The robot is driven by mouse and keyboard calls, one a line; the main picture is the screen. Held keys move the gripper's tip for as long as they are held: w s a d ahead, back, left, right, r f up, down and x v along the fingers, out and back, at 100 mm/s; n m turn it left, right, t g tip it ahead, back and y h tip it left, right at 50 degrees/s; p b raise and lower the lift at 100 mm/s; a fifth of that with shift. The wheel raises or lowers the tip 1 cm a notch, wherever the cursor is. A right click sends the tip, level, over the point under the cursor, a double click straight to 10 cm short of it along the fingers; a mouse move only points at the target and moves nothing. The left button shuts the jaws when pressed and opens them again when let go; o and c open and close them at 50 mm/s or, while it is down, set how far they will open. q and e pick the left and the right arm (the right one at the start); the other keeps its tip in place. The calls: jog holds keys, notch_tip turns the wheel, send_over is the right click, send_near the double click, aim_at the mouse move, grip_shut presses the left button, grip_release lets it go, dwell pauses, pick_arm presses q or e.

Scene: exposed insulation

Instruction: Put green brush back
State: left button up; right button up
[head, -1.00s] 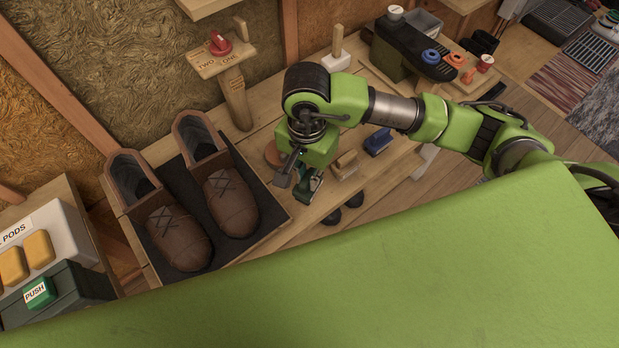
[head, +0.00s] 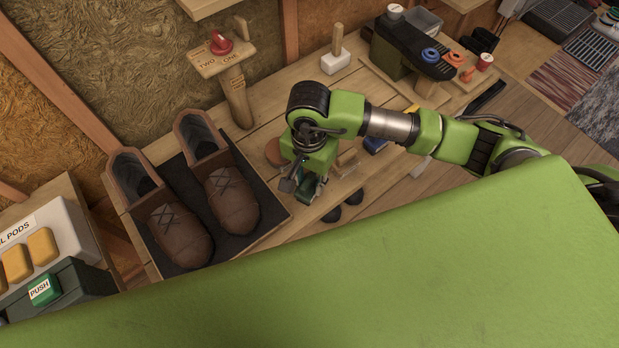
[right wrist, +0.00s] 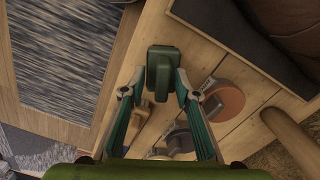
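The green brush (right wrist: 163,68) shows in the right wrist view as a dark green block over the wooden bench. My right gripper (right wrist: 160,78) has its teal fingers apart, one on each side of the brush. A gap shows at the left finger; contact at the right finger is unclear. In the head view my right gripper (head: 307,190) points down near the bench's front edge and largely hides the green brush. My left gripper is not in view.
A tan brush (head: 347,162) and a partly hidden blue brush (head: 375,143) lie right of the gripper. Brown shoes (head: 232,200) on a dark tray stand left. A wooden post with a red knob (head: 221,44) and a white-headed mallet (head: 336,60) stand behind.

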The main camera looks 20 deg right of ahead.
aim_at(309, 180)
jog(key=shift+r, duration=0.35)
notch_tip(309, 180, up, 12)
jog(key=b, duration=0.1)
jog(key=shift+f, duration=0.2)
jog(key=shift+w, duration=0.1)
dwell(0.3)
